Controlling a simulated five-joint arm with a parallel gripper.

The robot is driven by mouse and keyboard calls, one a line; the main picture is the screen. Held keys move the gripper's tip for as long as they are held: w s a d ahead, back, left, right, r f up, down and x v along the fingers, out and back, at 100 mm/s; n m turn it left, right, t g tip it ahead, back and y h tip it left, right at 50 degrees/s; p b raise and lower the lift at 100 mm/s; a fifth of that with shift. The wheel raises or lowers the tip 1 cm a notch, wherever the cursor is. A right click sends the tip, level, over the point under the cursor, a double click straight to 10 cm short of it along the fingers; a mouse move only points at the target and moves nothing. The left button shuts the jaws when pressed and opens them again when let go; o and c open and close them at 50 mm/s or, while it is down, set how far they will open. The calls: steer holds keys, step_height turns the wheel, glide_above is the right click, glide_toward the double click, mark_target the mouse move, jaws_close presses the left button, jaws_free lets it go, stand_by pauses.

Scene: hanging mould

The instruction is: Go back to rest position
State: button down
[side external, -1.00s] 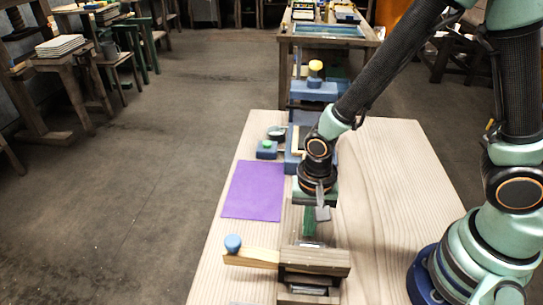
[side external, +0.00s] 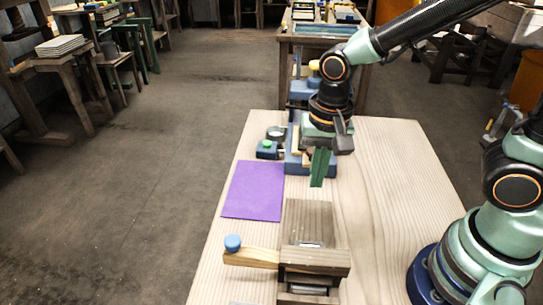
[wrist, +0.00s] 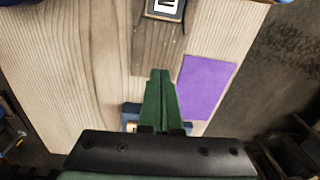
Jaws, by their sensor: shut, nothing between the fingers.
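My gripper (side external: 319,168) hangs above the wooden table in the side view, its green fingers pointing down and closed together with nothing between them. In the wrist view my gripper (wrist: 160,78) also shows shut and empty. The wooden mould (side external: 312,258) with a dark frame stands at the near end of the table, and its long wooden board reaches back below and in front of my gripper. A wooden handle with a blue knob (side external: 233,243) sticks out to its left.
A purple sheet (side external: 253,191) lies flat left of my gripper. A blue stand (side external: 322,163) and a small blue block with a green knob (side external: 267,149) sit behind it. The table's right half (side external: 400,185) is clear. Another workbench (side external: 290,45) stands farther back.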

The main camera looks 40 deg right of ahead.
steer(key=d+r+n+t, duration=0.5)
steer(key=d+r+n, duration=0.3)
steer(key=d+r, duration=0.2)
steer(key=shift+s+d+r, duration=0.15)
steer(key=shift+d+r, duration=0.1)
steer(key=shift+r, duration=0.4)
